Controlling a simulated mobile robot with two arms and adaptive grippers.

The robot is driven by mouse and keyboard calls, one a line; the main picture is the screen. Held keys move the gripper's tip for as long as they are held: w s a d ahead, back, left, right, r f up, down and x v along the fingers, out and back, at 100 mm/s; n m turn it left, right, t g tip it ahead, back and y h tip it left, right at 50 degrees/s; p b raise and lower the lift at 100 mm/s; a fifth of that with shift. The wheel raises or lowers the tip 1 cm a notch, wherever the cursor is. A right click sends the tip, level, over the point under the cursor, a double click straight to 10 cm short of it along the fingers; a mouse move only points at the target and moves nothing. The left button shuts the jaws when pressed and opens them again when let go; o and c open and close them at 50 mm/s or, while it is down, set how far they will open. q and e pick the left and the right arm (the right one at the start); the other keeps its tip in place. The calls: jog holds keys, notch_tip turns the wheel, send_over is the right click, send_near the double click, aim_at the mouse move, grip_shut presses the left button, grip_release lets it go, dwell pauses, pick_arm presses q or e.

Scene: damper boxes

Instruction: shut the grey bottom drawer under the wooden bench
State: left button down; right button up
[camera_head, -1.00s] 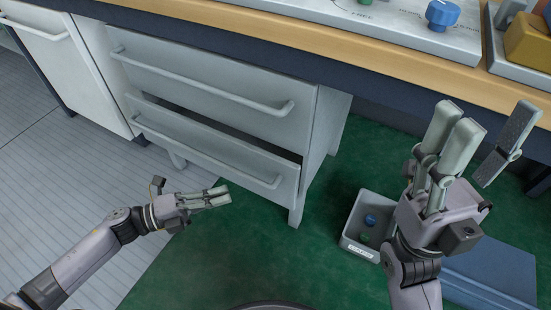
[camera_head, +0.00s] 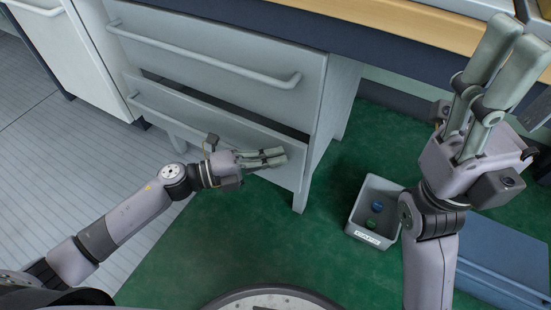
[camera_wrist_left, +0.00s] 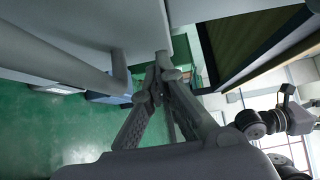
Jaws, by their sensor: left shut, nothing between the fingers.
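The grey bottom drawer (camera_head: 240,135) under the wooden bench (camera_head: 400,27) is partly pulled out, with a dark gap above its front. Its long bar handle is partly hidden behind my left gripper (camera_head: 284,156). That gripper has its fingers shut together with nothing between them, and lies in front of the drawer's right half. I cannot tell whether it touches the drawer. In the left wrist view its shut fingertips (camera_wrist_left: 163,72) are close to a grey panel.
The upper drawer (camera_head: 215,50) looks shut. A grey bin (camera_head: 359,216) with a blue and a green knob stands on the green floor right of the drawers. A blue box (camera_head: 510,255) lies further right. The green floor before the drawers is clear.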

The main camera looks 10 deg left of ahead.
aim_at(279, 143)
pick_arm(q)
jog(key=shift+w+d, duration=0.15)
jog(key=shift+w, duration=0.15)
jog(key=shift+w, duration=0.1)
jog(key=w, duration=0.1)
jog(key=w+d, duration=0.1)
jog(key=w, duration=0.2)
jog(key=shift+d, duration=0.25)
jog(key=shift+w+r, duration=0.1)
jog(key=shift+w, duration=0.05)
jog(key=shift+a, duration=0.1)
